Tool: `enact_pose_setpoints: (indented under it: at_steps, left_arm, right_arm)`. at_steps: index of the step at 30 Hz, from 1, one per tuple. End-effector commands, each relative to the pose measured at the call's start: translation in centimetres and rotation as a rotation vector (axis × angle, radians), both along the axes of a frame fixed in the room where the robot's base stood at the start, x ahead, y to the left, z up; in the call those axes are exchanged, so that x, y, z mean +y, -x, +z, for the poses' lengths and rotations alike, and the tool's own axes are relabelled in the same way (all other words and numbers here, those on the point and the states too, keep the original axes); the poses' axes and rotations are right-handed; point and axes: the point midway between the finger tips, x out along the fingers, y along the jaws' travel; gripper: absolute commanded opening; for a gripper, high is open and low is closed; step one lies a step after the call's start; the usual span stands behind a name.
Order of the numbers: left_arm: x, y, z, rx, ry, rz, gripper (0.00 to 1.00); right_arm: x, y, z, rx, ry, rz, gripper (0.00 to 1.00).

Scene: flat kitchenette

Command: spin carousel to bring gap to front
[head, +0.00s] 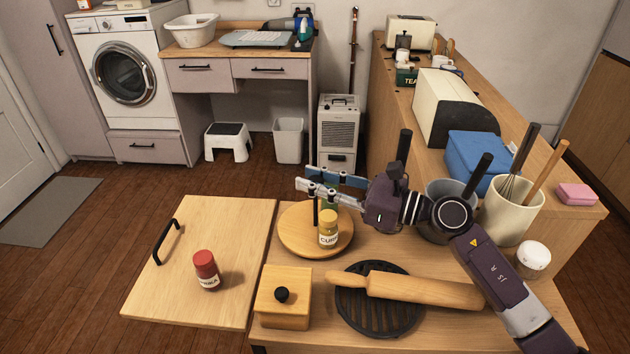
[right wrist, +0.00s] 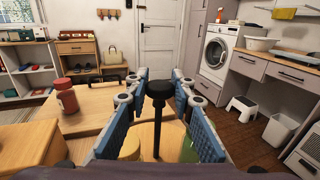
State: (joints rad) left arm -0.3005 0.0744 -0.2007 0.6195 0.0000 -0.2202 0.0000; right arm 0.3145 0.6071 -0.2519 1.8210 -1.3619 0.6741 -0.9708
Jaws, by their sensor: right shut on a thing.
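The carousel (head: 290,236) is a round wooden turntable on the counter with a thin black post (head: 315,212) rising from it. My left gripper is out of view.
The wooden panel (head: 200,230) with a black handle lies left of the carousel. A wooden box (head: 283,307) with a black knob stands in front, beside a rolling pin (head: 420,289) on a black round grate (head: 370,322). A utensil crock (head: 509,217) stands at right.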

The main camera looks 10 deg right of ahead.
Motion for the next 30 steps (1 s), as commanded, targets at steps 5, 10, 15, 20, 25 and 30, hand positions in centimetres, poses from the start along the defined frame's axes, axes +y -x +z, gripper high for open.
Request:
enact_pose_setpoints:
  at_steps: [5, 10, 15, 20, 25, 30]
  left_arm:
    - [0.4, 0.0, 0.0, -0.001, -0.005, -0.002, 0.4]
    - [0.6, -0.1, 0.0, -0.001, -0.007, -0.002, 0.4]
    - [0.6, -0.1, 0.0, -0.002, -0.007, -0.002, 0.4]
    - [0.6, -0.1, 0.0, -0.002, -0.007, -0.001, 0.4]
    - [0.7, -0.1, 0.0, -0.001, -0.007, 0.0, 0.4]
    - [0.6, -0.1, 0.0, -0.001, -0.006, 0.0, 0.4]
  right_arm:
    - [-0.1, 0.0, 0.1, 0.001, -0.001, -0.002, 0.0]
    - [-0.1, -0.1, 0.1, 0.001, -0.001, -0.002, 0.24]
    - [-0.1, -0.1, 0.0, 0.0, 0.0, -0.002, 0.41]
    - [-0.1, 0.0, 0.0, 0.0, 0.0, -0.001, 0.41]
    - [-0.4, 0.2, -0.1, 0.001, 0.002, -0.002, 0.41]
    - [-2.4, 1.6, -0.1, 0.003, 0.003, -0.003, 0.41]
